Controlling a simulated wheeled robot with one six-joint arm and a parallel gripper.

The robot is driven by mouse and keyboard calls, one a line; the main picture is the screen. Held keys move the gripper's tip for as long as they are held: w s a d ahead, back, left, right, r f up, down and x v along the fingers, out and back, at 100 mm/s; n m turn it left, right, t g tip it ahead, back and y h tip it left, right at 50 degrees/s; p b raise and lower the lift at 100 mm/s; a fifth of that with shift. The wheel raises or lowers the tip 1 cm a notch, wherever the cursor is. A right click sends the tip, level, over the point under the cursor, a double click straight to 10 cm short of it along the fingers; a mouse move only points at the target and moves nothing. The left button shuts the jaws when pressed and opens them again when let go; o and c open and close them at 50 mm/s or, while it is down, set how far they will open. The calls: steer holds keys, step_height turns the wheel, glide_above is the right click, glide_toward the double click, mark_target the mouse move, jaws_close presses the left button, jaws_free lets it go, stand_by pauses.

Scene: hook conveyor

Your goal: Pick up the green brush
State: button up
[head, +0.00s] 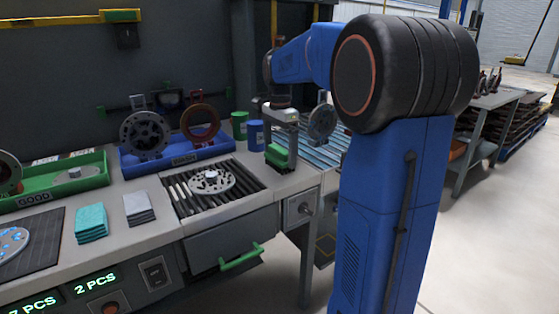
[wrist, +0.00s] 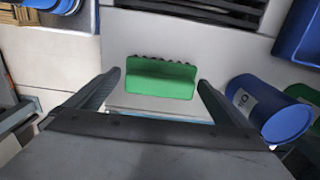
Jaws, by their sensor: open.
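The green brush (wrist: 160,78) lies on the light worktop in the wrist view, with dark bristles along its upper edge. It sits between and a little beyond the two fingers of my gripper (wrist: 158,90), which is open. In the head view my gripper (head: 281,143) points down above the bench's right part, and the green brush (head: 278,156) shows right under it. I cannot tell from these views whether the fingers touch the brush. Part of the brush is hidden by the gripper in the head view.
A blue can (head: 256,135) and a green can (head: 240,125) stand just left of my gripper. A black slatted grate (head: 240,204) with a metal disc lies left of the brush. A blue bin (head: 178,160) and a green tray (head: 90,188) stand further left.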

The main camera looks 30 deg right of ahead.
mark_target(279, 149)
steer(key=shift+f, duration=0.1)
steer(key=shift+c, duration=0.6)
steer(key=c, duration=0.9)
step_height(279, 149, up, 10)
steer(key=shift+r, duration=0.1)
steer(key=o, duration=0.5)
steer(key=c, duration=0.3)
